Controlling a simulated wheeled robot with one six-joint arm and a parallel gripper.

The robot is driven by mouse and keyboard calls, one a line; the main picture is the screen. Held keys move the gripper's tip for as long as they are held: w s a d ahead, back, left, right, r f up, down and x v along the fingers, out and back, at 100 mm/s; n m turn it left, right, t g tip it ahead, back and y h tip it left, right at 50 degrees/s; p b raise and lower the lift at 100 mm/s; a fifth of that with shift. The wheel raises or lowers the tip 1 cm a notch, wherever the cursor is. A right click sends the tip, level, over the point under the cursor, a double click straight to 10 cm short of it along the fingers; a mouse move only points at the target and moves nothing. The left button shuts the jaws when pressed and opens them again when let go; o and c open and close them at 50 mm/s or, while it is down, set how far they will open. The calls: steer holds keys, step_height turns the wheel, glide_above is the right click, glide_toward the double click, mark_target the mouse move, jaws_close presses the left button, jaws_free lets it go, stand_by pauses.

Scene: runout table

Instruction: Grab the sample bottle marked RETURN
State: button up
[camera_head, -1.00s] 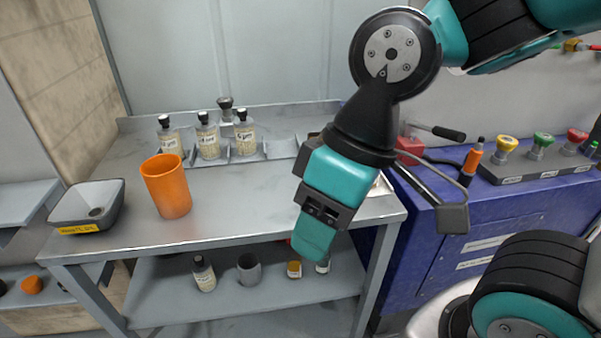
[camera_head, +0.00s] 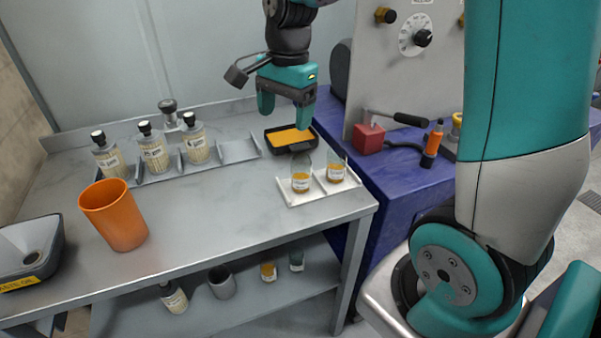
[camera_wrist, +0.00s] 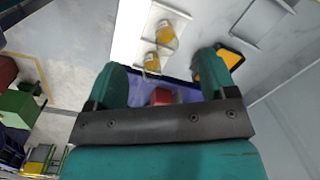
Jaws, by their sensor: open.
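Two small clear sample bottles with amber contents and white labels stand in a white two-part tray (camera_head: 315,195) at the table's right end. These are the left bottle (camera_head: 300,180) and the right bottle (camera_head: 336,171); they also show in the wrist view, beyond my fingers. Their label words are too small to read, so I cannot tell which is marked RETURN. My gripper (camera_head: 285,118) is open and empty, pointing down above a black dish of orange contents (camera_head: 290,136), behind the tray. The wrist view shows my spread fingers (camera_wrist: 163,75) with nothing between them.
Several black-capped bottles (camera_head: 153,152) stand in a rack at the back. An orange cup (camera_head: 116,215) and a grey bin (camera_head: 28,250) are at left. Small bottles (camera_head: 268,271) and a grey cup (camera_head: 221,281) sit on the lower shelf. A red block (camera_head: 369,137) stands right.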

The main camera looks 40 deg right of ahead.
steer(key=w+d+f+m, duration=0.1)
steer(key=w+d+m, duration=0.2)
steer(key=d+m, duration=0.35)
steer(key=p, duration=0.1)
glide_toward(300, 169)
step_height(300, 169, down, 6)
steer(key=w+d, duration=0.2)
steer(key=shift+h, duration=0.3)
steer(key=shift+w+a+f+p, duration=0.1)
steer(key=shift+a+f+p, duration=0.15)
steer(key=shift+f, duration=0.7)
steer(key=shift+a+f+p, duration=0.1)
steer(key=shift+f+p, duration=0.2)
steer(key=shift+f, duration=0.7)
steer(key=shift+a+f+p, duration=0.2)
steer(key=shift+f+p, duration=0.05)
steer(key=shift+f, duration=0.7)
steer(key=c, duration=1)
